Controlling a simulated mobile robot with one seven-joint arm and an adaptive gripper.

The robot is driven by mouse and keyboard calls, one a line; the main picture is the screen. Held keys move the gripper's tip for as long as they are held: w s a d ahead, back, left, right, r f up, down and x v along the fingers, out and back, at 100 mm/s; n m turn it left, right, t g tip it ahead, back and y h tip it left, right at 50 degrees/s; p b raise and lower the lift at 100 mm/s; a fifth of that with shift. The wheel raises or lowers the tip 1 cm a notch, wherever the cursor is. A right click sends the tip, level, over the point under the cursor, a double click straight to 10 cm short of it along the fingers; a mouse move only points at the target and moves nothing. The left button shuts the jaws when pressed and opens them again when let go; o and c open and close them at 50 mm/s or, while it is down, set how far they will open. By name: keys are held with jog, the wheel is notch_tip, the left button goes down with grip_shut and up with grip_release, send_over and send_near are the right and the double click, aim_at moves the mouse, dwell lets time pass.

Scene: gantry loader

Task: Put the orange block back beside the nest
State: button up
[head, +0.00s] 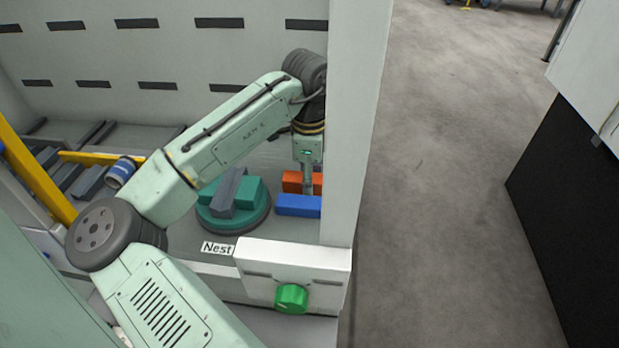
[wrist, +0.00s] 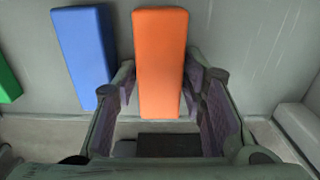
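The orange block (wrist: 160,60) lies between the two fingers of my gripper (wrist: 160,90), with a finger against each long side in the wrist view. In the head view the orange block (head: 291,181) shows behind the blue block, partly hidden by my gripper (head: 307,190), which points straight down. I cannot tell whether the block touches the floor. The nest (head: 232,222) is a round dark green base to the left, holding teal pieces and a grey block (head: 229,192) across them. A "Nest" label (head: 217,248) is in front.
The blue block (head: 298,205) lies beside the orange one, apart from it in the wrist view (wrist: 82,55). A pale post (head: 355,130) stands close to the right. A panel with a green knob (head: 291,298) is in front. A blue-banded cylinder (head: 121,172) is at left.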

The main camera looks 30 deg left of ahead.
notch_tip(320, 180, up, 12)
jog(key=b, duration=0.2)
jog(key=shift+r, duration=0.15)
jog(key=shift+c, duration=0.2)
dwell(1.4)
